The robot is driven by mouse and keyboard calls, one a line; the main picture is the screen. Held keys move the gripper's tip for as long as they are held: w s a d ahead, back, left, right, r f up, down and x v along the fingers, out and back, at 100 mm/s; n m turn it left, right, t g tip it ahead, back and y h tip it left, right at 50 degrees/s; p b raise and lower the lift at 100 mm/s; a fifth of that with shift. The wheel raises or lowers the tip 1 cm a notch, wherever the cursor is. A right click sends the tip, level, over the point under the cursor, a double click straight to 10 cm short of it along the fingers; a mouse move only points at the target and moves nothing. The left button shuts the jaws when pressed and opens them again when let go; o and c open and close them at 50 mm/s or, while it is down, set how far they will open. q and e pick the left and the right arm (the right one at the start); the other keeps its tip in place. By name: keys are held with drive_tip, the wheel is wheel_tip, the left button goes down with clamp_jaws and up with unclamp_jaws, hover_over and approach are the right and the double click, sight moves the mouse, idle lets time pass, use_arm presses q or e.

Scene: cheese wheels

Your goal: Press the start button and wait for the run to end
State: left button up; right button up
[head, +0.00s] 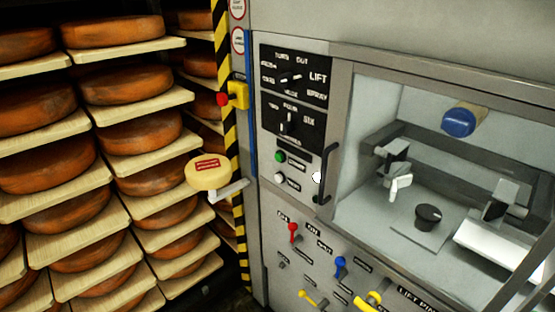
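The control panel (290,126) is on the front of the grey machine, in the middle of the head view. A green button (280,156) sits low on it beside a small label that seems to read START. A white button (279,177) with its own label is just below. Above them are an upper dial (290,78), with LIFT and SPRAY among the words around it, and a lower dial (288,122) with words such as FOUR and SIX. Neither of my grippers is in view, and nothing touches the buttons.
Racks of orange cheese wheels on boards (122,85) fill the left. A pale labelled wheel (208,173) rests on a bracket. A red emergency-type button (222,99) is on the striped post. A dark handle (327,174), window and coloured levers (293,232) are at right and below.

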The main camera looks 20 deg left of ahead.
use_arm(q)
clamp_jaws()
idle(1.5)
